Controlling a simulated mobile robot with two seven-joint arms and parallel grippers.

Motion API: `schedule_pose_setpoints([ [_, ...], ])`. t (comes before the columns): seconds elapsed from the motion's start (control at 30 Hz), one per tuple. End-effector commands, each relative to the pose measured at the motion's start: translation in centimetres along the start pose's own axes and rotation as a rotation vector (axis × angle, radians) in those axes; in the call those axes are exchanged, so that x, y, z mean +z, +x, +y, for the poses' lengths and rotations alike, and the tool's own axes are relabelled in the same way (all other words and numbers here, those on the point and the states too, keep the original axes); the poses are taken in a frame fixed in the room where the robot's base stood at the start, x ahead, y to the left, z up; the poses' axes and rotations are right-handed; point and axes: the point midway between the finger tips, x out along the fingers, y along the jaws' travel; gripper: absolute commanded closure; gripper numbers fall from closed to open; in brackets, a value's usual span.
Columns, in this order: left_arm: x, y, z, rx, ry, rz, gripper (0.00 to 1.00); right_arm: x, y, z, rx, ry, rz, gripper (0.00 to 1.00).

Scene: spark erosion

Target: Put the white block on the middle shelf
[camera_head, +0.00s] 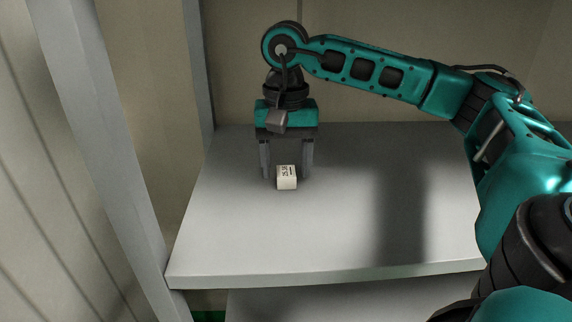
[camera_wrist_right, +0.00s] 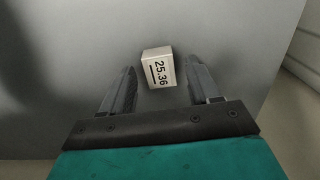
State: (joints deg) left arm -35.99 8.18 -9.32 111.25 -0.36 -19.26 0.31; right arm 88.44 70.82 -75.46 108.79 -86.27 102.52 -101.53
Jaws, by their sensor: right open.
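The white block (camera_head: 287,178), a small box with dark print, rests on the grey shelf (camera_head: 340,235). In the right wrist view the block (camera_wrist_right: 158,67) reads "25.36" and lies at the fingertips, towards the right finger. My right gripper (camera_head: 287,172) points down over the shelf, just behind the block in the head view. Its fingers (camera_wrist_right: 158,78) are open, with a gap between the left finger and the block. I cannot tell whether the right finger touches it. My left gripper is not in view.
A grey upright post (camera_head: 105,150) stands left of the shelf, and another post (camera_head: 197,65) stands at its back left. A lower shelf (camera_head: 330,305) shows below the front edge. The shelf surface right of the block is clear, with only my arm's shadow on it.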

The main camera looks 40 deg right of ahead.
Motion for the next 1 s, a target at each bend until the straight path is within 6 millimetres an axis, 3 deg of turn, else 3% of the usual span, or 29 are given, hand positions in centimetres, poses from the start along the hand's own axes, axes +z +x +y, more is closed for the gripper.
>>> schedule_pose_setpoints([
  [0.2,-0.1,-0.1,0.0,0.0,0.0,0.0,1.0,0.0,-4.0,-0.1,-0.003,-0.001,0.001,0.39],
  [0.4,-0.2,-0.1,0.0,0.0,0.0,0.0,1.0,0.0,-6.3,-0.1,0.0,-0.001,0.0,0.39],
  [1.0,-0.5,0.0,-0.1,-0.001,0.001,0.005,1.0,0.0,-6.7,0.0,0.0,-0.001,-0.001,0.39],
])
